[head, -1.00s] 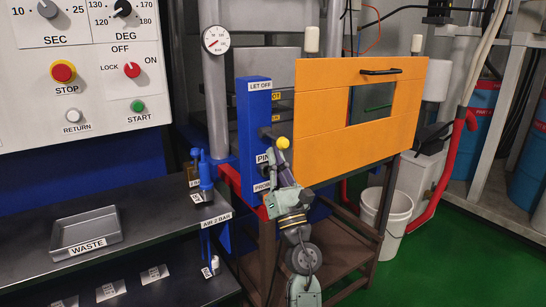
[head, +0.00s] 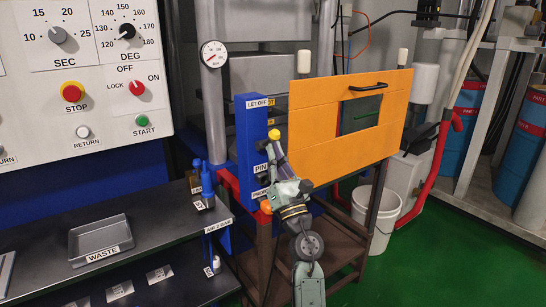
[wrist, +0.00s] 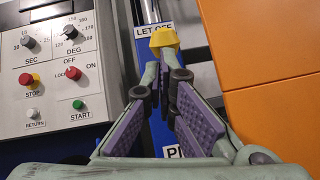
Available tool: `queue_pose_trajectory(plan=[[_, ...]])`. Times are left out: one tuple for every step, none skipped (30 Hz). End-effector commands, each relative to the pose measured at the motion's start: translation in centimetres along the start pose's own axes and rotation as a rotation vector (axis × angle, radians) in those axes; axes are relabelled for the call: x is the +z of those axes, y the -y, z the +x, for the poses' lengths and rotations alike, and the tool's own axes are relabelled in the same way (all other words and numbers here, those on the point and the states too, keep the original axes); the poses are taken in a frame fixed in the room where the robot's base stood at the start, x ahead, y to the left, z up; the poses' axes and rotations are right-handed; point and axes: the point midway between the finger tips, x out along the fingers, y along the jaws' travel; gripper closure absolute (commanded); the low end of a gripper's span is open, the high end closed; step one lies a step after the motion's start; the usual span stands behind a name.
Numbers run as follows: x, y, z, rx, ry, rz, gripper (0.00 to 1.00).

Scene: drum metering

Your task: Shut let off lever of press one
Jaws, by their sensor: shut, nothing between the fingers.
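The let off lever shows as a yellow knob (head: 274,134) on the front of the blue panel (head: 246,150), just below the LET OFF label (head: 257,103). The knob also shows in the wrist view (wrist: 164,38), just beyond my fingertips. My gripper (head: 277,152) points upward from below, with its fingertips close under the knob. Its fingers are shut with nothing held between them. Whether the fingertips touch the knob I cannot tell. The lever's arm is mostly hidden behind the knob and fingers.
An orange guard (head: 345,140) with a black handle stands close to the right of my gripper. Below LET OFF are the PIN label (head: 261,168) and an orange knob (head: 266,207). A control panel (head: 80,70) and shelf with waste tray (head: 100,240) are left.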

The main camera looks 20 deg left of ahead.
Motion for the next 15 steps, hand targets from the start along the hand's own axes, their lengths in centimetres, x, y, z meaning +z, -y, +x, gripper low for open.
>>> queue_pose_trajectory(plan=[[0.5,-0.1,0.5,0.001,0.001,-0.003,1.00],[0.7,-0.2,0.7,0.001,0.001,-0.003,1.00],[0.8,-0.2,0.9,0.002,0.000,-0.003,1.00],[0.9,-0.3,1.1,0.002,0.000,-0.003,1.00],[1.0,-0.4,1.2,0.002,0.000,-0.002,1.00],[1.1,-0.4,1.5,0.001,0.000,-0.002,1.00],[1.3,-0.4,1.6,0.001,0.000,-0.002,1.00],[1.4,-0.4,1.8,0.000,0.000,-0.002,1.00],[1.5,-0.5,2.1,0.001,0.000,-0.003,1.00],[1.5,-0.6,2.3,0.002,0.000,-0.003,1.00],[1.6,-0.6,2.4,0.002,0.000,-0.003,1.00],[1.6,-0.6,2.6,0.002,-0.001,-0.002,1.00],[1.7,-0.7,2.8,0.001,-0.001,-0.002,1.00],[1.7,-0.7,2.9,0.001,-0.001,-0.002,1.00],[1.8,-0.7,3.1,0.001,-0.001,-0.001,1.00]])
